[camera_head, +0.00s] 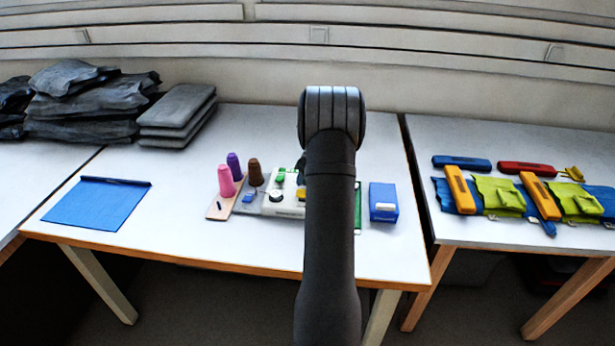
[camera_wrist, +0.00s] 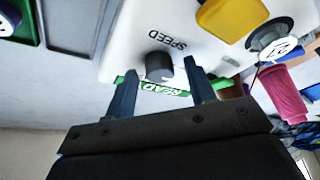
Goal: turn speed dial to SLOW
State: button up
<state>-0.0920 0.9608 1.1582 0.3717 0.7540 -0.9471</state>
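The speed dial (camera_wrist: 159,65) is a small dark grey knob on the white face of the machine (camera_wrist: 115,50), below the printed word SPEED in the wrist view. My gripper (camera_wrist: 160,72) is open, one dark finger to each side of the dial, with gaps between. I cannot tell whether the fingertips reach down around it. The dial's pointer and a SLOW mark cannot be made out. A green label (camera_wrist: 165,90), partly reading READ, shows between the fingers. In the head view the white machine (camera_head: 273,207) is partly hidden behind my arm, and the gripper is hidden.
A yellow part (camera_wrist: 232,15) and a round white-faced knob (camera_wrist: 280,45) sit close by on the machine. Pink (camera_head: 226,181), purple and brown cones stand left of it; a blue box (camera_head: 383,203) stands right. A blue sheet (camera_head: 97,205) lies left. The table front is clear.

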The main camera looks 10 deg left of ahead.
jog(key=shift+r, duration=0.1)
jog(key=v, duration=1.7)
jog(key=shift+s, duration=0.2)
jog(key=x, duration=1.7)
jog(key=shift+w, duration=0.2)
